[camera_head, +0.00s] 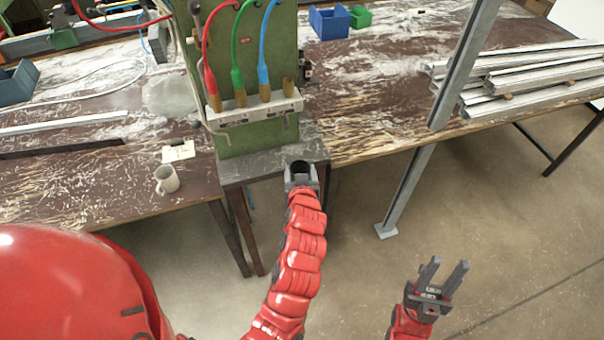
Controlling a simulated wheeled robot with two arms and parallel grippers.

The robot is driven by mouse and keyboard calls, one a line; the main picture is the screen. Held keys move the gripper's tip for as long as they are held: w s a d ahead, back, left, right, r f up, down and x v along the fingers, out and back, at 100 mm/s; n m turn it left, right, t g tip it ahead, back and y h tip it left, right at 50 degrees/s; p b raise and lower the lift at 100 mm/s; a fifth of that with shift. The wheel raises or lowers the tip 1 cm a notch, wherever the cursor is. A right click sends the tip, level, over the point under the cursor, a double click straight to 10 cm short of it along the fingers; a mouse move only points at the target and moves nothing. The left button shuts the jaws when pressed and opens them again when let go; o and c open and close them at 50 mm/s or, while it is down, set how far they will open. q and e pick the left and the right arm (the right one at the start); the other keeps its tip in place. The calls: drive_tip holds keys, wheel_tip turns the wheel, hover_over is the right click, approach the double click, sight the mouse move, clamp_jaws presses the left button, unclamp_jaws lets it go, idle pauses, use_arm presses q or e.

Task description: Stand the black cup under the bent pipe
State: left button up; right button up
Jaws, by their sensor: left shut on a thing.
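My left gripper (301,176) is at the front edge of the grey ledge below the green machine. It is shut on a small dark thing, which I take to be the black cup (300,168); the jaws hide most of it. I cannot tell whether the cup touches the ledge. No bent pipe can be made out clearly; thin bent metal shows under the grey bar on the machine's front. My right gripper (443,277) is open and empty, above the floor at the lower right.
The green machine (238,142) carries red, green and blue hoses. A pale mug (167,180) and a white card (178,151) are on the bench at left. A metal post (408,185) stands right of the ledge. Metal profiles (530,75) and blue and green bins (329,23) lie further back.

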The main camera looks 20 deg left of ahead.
sight(296, 165)
use_arm(q)
drive_tip(key=shift+w+a, duration=0.5)
drive_tip(key=shift+w, duration=0.15)
drive_tip(key=shift+w+a+f+p, duration=0.3)
drive_tip(key=shift+w+a+p, duration=0.1)
drive_tip(key=shift+w+a, duration=0.15)
drive_tip(key=shift+w+a+f, duration=0.1)
drive_tip(key=shift+w+a, duration=0.15)
drive_tip(key=shift+w, duration=0.4)
drive_tip(key=shift+w+a+f+b, duration=0.15)
drive_tip(key=shift+w+a+b, duration=0.1)
drive_tip(key=shift+w+a, duration=0.7)
drive_tip(key=shift+w+a+f+b, duration=0.25)
drive_tip(key=shift+w+a, duration=0.35)
drive_tip(key=shift+w, duration=0.7)
drive_tip(key=shift+w+a+f+b, duration=0.1)
drive_tip(key=shift+w+a+b, duration=0.2)
drive_tip(key=shift+w+a, duration=0.65)
drive_tip(key=shift+w+d, duration=0.15)
drive_tip(key=shift+r+b, duration=0.1)
drive_tip(key=shift+b, duration=0.3)
drive_tip(key=shift+f+b, duration=0.35)
drive_tip(key=shift+b, duration=0.05)
